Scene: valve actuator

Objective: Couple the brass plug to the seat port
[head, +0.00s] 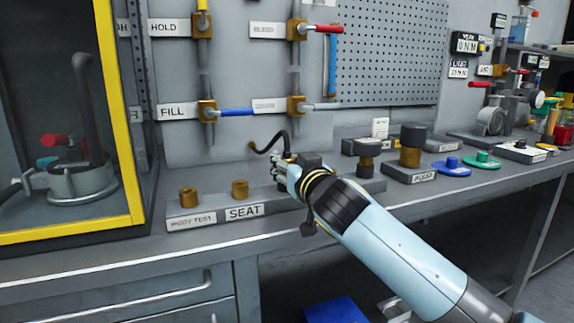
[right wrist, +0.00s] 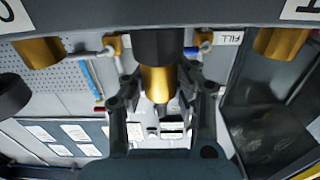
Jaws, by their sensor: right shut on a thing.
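The brass plug (right wrist: 158,82), with a black collar, is between the two fingers of my right gripper (right wrist: 160,98) in the right wrist view. In the head view my right gripper (head: 288,172) is low over the grey port block, right of the SEAT label, and mostly hides the plug. A black hose (head: 270,139) curves up beside the gripper. The brass seat port (head: 240,189) stands open and bare behind the SEAT label, left of the gripper. I cannot tell whether the plug touches the block. My left gripper is not in view.
The body test port (head: 188,197) stands left of the seat port. A yellow-framed enclosure (head: 125,120) bounds the left. Valve pipes run up the back panel.

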